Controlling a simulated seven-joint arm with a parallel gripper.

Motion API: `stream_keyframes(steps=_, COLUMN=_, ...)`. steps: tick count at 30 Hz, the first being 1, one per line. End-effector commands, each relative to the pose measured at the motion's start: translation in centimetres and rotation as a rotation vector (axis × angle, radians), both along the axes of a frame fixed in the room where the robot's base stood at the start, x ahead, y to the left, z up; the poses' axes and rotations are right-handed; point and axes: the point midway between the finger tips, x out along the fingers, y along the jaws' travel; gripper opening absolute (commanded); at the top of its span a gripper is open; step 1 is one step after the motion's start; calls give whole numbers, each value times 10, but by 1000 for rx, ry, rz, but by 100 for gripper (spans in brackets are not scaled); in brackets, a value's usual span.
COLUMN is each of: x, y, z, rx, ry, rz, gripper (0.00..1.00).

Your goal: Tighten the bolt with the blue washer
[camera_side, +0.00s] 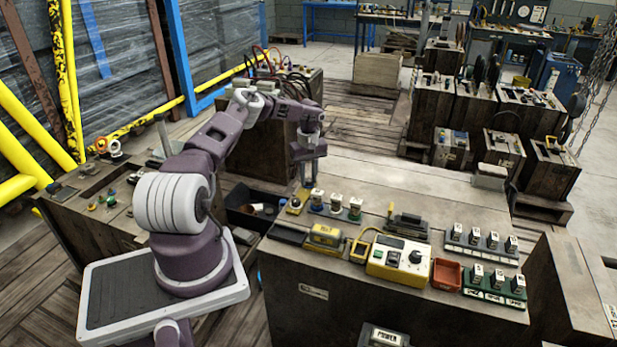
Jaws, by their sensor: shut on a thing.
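My gripper (305,178) points down over the back left of the near wooden bench (375,180), behind a row of small parts. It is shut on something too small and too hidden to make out. The row holds three upright pieces with pale tops and dark bands: a left one (317,199) whose base looks bluish, a middle one (336,203) and a right one (355,208) with a greenish base. I cannot tell for certain which is the bolt with the blue washer.
In front of the row stand a yellow box (324,235) and a yellow control box (398,261) with a dial. A red tray (447,274) and two racks of small blocks, rear (490,251) and front (482,292), stand to the right. The bench's back middle is clear.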

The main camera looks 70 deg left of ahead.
Motion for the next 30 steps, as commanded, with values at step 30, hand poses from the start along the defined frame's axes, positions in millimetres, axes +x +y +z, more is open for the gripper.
stream_keyframes(steps=30, x=2, y=2, z=3, rx=7, ry=-5, rz=-798, gripper=0)
